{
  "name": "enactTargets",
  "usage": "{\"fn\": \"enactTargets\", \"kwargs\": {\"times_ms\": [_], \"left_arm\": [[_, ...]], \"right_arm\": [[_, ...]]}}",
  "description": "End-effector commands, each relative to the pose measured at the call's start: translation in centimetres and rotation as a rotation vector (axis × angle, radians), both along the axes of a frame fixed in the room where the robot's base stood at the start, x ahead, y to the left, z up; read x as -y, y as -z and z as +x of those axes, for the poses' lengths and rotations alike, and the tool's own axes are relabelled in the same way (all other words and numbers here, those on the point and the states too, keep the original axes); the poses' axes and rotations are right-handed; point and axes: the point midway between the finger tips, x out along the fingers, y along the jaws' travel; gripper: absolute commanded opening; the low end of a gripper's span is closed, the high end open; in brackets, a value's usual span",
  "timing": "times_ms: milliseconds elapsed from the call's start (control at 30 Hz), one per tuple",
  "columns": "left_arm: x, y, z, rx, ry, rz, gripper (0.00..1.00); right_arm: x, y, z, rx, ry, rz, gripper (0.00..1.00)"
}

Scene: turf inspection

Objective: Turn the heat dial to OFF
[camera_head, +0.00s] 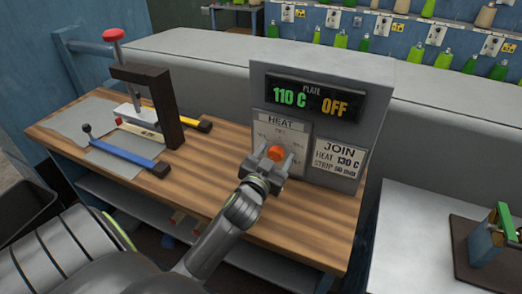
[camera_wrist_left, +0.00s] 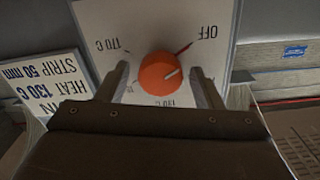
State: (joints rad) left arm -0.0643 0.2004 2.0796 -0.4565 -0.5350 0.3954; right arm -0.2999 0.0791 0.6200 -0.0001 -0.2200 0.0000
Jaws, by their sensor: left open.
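The heat dial (camera_head: 276,152) is an orange knob on the white HEAT plate of a grey control box (camera_head: 345,166). In the left wrist view the dial (camera_wrist_left: 158,73) shows upside down, its white mark pointing right and slightly up, below the OFF label and its red line. My left gripper (camera_head: 272,163) is open in front of the dial. In the wrist view its fingers (camera_wrist_left: 158,86) stand on either side of the knob, with visible gaps. My right gripper is not in view.
A clamp press (camera_head: 150,108) with a red knob stands left on the wooden bench (camera_head: 215,168), with blue- and yellow-handled parts beside it. A JOIN sign (camera_head: 338,160) reading HEAT 130 C is right of the dial. A white table (camera_head: 412,245) stands at the right.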

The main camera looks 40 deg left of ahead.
Motion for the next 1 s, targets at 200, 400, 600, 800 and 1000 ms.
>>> {"fn": "enactTargets", "kwargs": {"times_ms": [200, 400, 600, 800, 1000], "left_arm": [[0.9, 0.3, -4.1, -0.003, -0.002, -0.004, 0.61], [1.9, 0.2, -8.3, -0.002, -0.003, -0.004, 0.61], [2.8, 0.2, -12.0, -0.002, -0.002, -0.006, 0.61], [3.5, 0.1, -14.7, -0.001, 0.0, -0.003, 0.61], [3.7, -0.1, -15.9, 0.001, -0.001, -0.001, 0.61]], "right_arm": [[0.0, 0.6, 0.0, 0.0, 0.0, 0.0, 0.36], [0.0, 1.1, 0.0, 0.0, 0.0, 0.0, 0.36], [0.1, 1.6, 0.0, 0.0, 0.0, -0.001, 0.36], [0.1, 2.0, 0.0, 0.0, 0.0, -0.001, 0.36], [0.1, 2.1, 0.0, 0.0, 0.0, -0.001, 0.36]]}}
